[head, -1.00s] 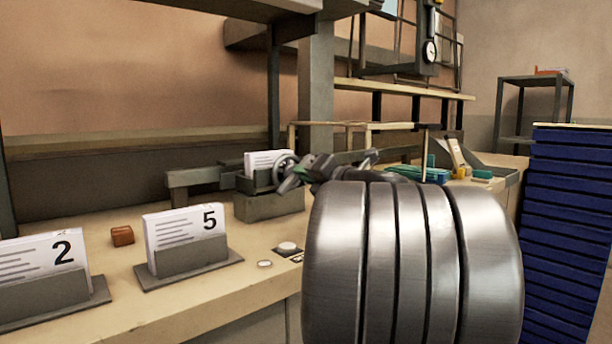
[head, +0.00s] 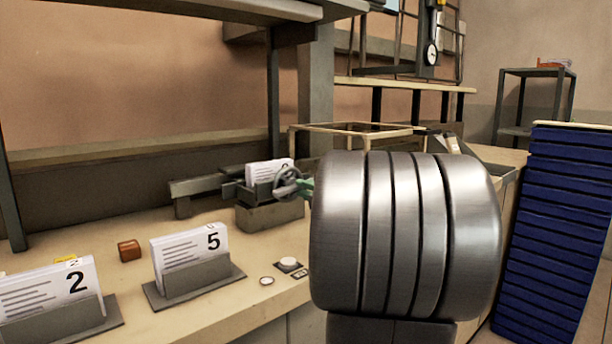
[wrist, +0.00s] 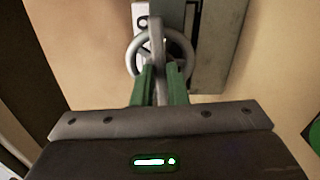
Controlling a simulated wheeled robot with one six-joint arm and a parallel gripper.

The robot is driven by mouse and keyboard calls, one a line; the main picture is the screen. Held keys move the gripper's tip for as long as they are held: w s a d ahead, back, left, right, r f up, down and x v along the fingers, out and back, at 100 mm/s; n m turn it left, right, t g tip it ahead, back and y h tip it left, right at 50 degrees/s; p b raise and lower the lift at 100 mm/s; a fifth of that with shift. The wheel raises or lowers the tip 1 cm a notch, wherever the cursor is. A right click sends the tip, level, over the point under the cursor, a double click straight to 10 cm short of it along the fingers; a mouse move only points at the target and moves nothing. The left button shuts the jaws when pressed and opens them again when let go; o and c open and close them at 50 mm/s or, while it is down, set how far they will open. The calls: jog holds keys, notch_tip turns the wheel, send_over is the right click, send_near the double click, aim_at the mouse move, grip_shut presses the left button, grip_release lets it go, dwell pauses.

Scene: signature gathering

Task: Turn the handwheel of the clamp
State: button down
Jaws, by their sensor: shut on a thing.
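The clamp (head: 268,215) is a grey block on the bench in the head view, with a stack of white sheets (head: 266,171) upright in it. Its handwheel (head: 288,180) is a grey ring with spokes on the clamp's right side. In the wrist view the handwheel (wrist: 187,58) is at the top centre, in front of the clamp's grey body. My gripper (wrist: 160,76) has its two green fingers shut on the handwheel, at the near part of the wheel. In the head view only a bit of green finger (head: 307,187) shows; my arm hides the rest.
Card holders marked 5 (head: 195,272) and 2 (head: 62,318) stand on the bench to the left, with a brown block (head: 129,250) behind them. A white button (head: 289,264) lies near the front edge. Blue stacked trays (head: 568,220) stand at the right.

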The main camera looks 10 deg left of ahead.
jog(key=shift+f+m+p, duration=0.15)
jog(key=shift+m+p, duration=1.85)
jog(key=shift+m, duration=0.25)
jog(key=shift+f+m+p, duration=0.1)
jog(key=shift+m+p, duration=1.9)
jog(key=shift+m, duration=0.25)
jog(key=c, duration=1.4)
grip_release()
jog(key=shift+c, duration=0.2)
jog(key=shift+s, duration=0.1)
jog(key=v, duration=1.3)
jog(key=shift+s+d, duration=0.2)
jog(key=shift+d, duration=0.05)
